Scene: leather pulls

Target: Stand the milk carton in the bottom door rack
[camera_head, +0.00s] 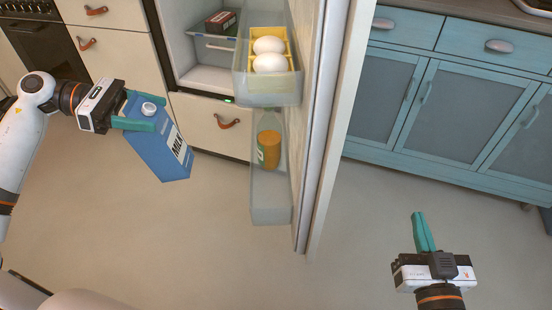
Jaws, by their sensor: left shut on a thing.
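The blue milk carton (158,150) has a white cap and a white MILK label and hangs tilted in the air left of the open fridge door. My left gripper (140,119) is shut on the carton near its top. The bottom door rack (270,205) is a clear bin low on the door, right of the carton and apart from it. A bottle with orange contents (268,148) stands in the rack's far part; its near part looks empty. My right gripper (423,232) is at the lower right, away from the door; its fingers overlap, so its opening is unclear.
The upper door rack (270,92) holds two eggs (269,55) in a yellow tray and overhangs the far part of the bottom rack. The fridge door (322,130) stands open. Blue cabinets (440,115) are at the right. The floor in front is clear.

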